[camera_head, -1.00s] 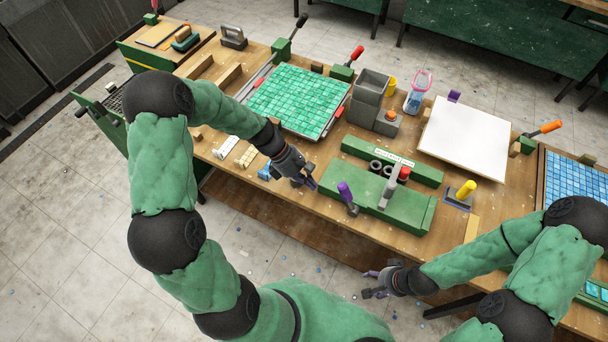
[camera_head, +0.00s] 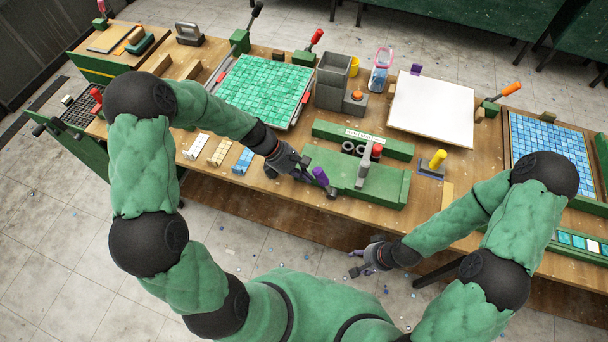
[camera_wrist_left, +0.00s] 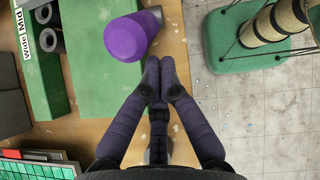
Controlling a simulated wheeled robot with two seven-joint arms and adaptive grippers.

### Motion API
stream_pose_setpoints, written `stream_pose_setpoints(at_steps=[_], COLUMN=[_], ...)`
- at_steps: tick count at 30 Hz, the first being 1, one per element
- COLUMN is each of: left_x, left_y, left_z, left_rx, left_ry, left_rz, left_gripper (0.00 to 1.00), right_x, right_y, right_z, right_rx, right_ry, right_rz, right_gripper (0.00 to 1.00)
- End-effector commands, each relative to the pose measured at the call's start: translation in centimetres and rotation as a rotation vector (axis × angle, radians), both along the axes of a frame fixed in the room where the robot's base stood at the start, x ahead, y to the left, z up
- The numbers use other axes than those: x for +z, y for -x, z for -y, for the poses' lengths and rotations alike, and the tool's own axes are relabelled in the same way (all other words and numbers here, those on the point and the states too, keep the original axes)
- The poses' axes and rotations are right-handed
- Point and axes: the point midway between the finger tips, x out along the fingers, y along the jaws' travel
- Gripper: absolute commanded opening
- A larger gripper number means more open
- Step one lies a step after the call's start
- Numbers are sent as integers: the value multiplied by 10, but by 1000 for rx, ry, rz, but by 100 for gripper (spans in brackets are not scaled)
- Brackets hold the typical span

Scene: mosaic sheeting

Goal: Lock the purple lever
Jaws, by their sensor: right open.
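The purple lever (camera_head: 320,175) stands at the front left corner of a green fixture (camera_head: 340,178) near the table's front edge. In the left wrist view its purple handle (camera_wrist_left: 126,38) lies just beyond and left of my fingertips. My left gripper (camera_head: 306,173) is at the lever's left side in the head view. In the left wrist view its fingers (camera_wrist_left: 158,72) are together with nothing between them. Whether they touch the handle I cannot tell. My right gripper (camera_head: 357,263) is open and empty, low in front of the table.
A grey post with a red top (camera_head: 376,152) stands on the fixture. Green mosaic sheeting (camera_head: 262,92), a white board (camera_head: 432,108) and grey bins (camera_head: 334,75) lie behind. Small tile stacks (camera_head: 220,152) are to the left.

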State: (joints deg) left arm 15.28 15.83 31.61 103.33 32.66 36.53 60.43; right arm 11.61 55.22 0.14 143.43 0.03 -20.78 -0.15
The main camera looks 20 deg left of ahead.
Motion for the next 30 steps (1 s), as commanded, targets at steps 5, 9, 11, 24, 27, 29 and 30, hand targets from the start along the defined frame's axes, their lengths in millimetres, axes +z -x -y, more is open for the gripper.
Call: stream_pose_setpoints(at_steps=[5, 9, 11, 24, 27, 29, 30], left_x=[3, 6, 6, 9, 10, 11, 11], left_y=[0, 1, 1, 1, 1, 1, 1], left_z=[2, 4, 5, 9, 10, 11, 12], left_rx=[-1, -1, -1, -1, -2, -1, -1], left_ry=[-12, -35, -42, -84, -95, -101, -106], left_rz=[0, 0, 0, 3, 2, 3, 3], left_gripper=[0, 0, 0, 0, 0, 0, 0], right_x=[7, 18, 20, 35, 40, 43, 45], right_y=[0, 0, 0, 0, 0, 0, 0], right_z=[0, 0, 0, 0, 0, 0, 0], right_rx=[0, 0, 0, 0, 0, 0, 0], right_ry=[0, 0, 0, 0, 0, 0, 0], right_rz=[0, 0, 0, 0, 0, 0, 0], right_gripper=[56, 56, 56, 56, 56, 56, 56])
